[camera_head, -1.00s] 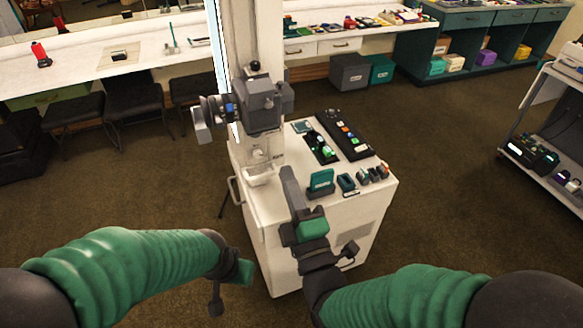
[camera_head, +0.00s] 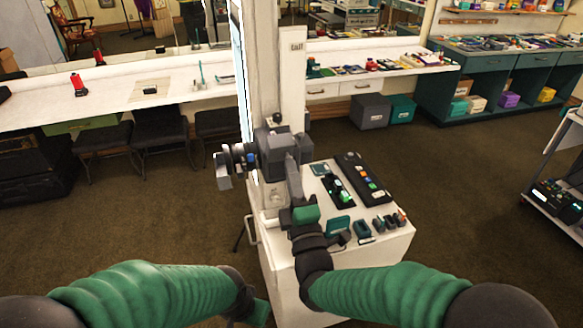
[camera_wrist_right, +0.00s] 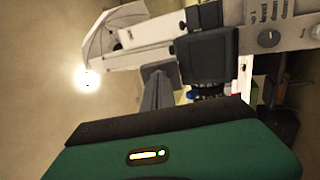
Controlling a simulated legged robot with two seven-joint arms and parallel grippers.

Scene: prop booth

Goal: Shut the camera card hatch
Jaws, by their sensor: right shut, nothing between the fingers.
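The dark grey camera (camera_head: 272,150) is mounted at the white column, its lens pointing left. A grey part (camera_head: 303,148) stands out on its right side; I cannot tell whether this is the card hatch or how far it is open. My right gripper (camera_head: 291,168) is shut and empty, its fingers upright at the camera's right rear side. Contact is unclear. In the right wrist view the closed fingers (camera_wrist_right: 155,88) point at the camera's dark body (camera_wrist_right: 205,57). My left gripper (camera_head: 253,310) is low beside the cart, its fingers not clear.
The white cart (camera_head: 290,285) below the camera carries a black button panel (camera_head: 362,178), a teal block (camera_head: 338,227) and several small items. A long white counter (camera_head: 130,88) runs behind. Open carpet lies on both sides.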

